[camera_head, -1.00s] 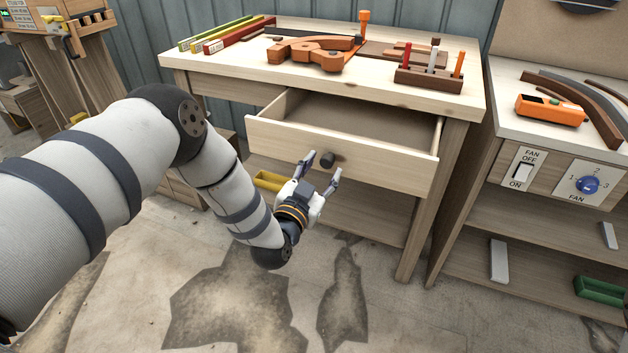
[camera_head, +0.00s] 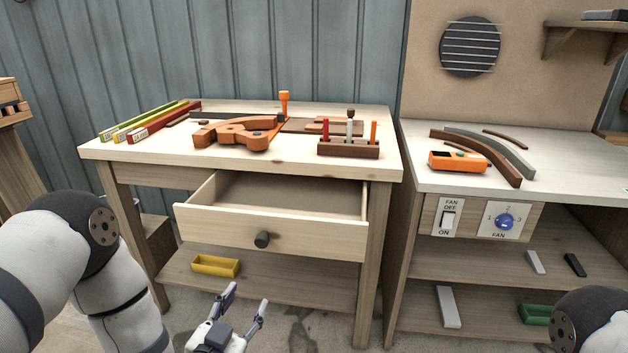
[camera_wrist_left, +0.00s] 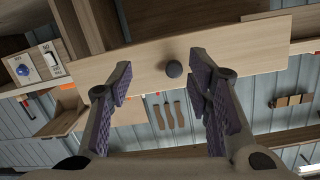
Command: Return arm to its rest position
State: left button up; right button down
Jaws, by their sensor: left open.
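My left gripper (camera_head: 247,307) is open and empty, low in front of the workbench in the head view. Its two fingers also show apart in the left wrist view (camera_wrist_left: 165,88). The bench drawer (camera_head: 290,238) is pulled out and looks empty inside. Its round dark knob (camera_head: 262,239) is above and beyond the fingertips, not touched; the knob also shows between the fingers in the wrist view (camera_wrist_left: 174,69). My left arm (camera_head: 120,300) comes in from the lower left. A dark joint of my own shows at the lower right; my right gripper is out of view.
The workbench (camera_head: 300,170) carries an orange clamp-like tool (camera_head: 235,134), a tool rack (camera_head: 348,148) and coloured bars (camera_head: 150,122). A yellow bin (camera_head: 215,266) is on its lower shelf. At right stand a fan switch panel (camera_head: 480,218) and an orange device (camera_head: 458,161).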

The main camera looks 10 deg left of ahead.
pick_arm(q)
jog(key=s+f+n+g+p, duration=0.1)
jog(key=s+f+g, duration=0.45)
jog(key=s, duration=0.55)
jog(key=s+f+n+g+p, duration=0.1)
jog(key=s+f+g, duration=0.45)
jog(key=s, duration=0.45)
jog(key=s+a+r+n+g+y, duration=0.1)
jog(key=s+a+g, duration=0.2)
jog(key=s, duration=1.9)
jog(key=g, duration=0.4)
jog(key=shift+n+g+p, duration=0.3)
jog(key=shift+n+g, duration=0.1)
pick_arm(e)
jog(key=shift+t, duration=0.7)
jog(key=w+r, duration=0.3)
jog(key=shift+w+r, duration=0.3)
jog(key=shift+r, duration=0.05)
pick_arm(q)
jog(key=shift+s, duration=0.1)
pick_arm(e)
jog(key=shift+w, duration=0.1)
